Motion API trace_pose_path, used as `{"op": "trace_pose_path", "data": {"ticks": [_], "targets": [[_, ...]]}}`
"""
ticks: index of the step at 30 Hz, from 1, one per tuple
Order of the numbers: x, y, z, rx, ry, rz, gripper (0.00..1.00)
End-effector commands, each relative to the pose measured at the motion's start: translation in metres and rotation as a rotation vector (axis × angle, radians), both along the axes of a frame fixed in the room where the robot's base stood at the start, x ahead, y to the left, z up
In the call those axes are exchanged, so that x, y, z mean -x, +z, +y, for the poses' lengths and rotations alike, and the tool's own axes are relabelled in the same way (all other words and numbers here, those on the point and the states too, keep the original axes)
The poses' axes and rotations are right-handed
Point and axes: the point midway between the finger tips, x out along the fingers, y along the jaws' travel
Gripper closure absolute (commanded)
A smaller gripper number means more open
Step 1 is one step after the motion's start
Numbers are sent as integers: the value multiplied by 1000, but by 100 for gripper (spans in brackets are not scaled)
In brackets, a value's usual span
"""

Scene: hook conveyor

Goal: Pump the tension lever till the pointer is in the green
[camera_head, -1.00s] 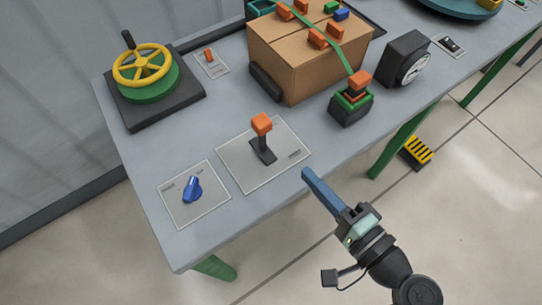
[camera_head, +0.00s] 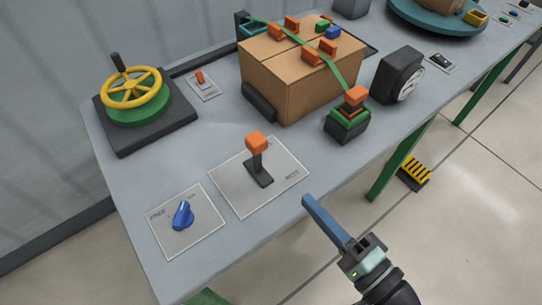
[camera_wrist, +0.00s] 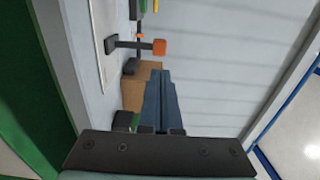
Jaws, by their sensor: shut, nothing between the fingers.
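A green strap (camera_head: 333,62) runs over a cardboard box (camera_head: 305,85) down to a black and green ratchet block (camera_head: 348,122) with an orange-topped lever (camera_head: 356,97). Beside it stands a black gauge with a white dial (camera_head: 410,84); its pointer and any green zone are too small to read. A separate upright lever with an orange knob (camera_head: 256,143) stands on a grey plate; in the wrist view an orange knob (camera_wrist: 159,47) shows ahead, left of the fingertips. Which lever is the tension lever I cannot read. My gripper (camera_head: 307,199) is shut and empty near the table's front edge, apart from both levers.
A blue knob (camera_head: 183,215) on a plate is at the near left. A yellow handwheel (camera_head: 132,87) and small orange switch (camera_head: 200,77) are further back. A teal turntable (camera_head: 440,18) is at the far right. A yellow-black pedal (camera_head: 415,171) is on the floor.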

Motion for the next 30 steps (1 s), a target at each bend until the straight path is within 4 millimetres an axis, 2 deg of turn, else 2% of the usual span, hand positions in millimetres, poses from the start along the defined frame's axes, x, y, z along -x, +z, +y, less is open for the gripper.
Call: {"op": "trace_pose_path", "data": {"ticks": [9,15,21,30], "targets": [[-55,2,41,-1,4,0,100],[-83,2,61,1,3,1,100],[-96,1,70,0,1,0,100],[-97,0,71,0,0,0,100]]}}
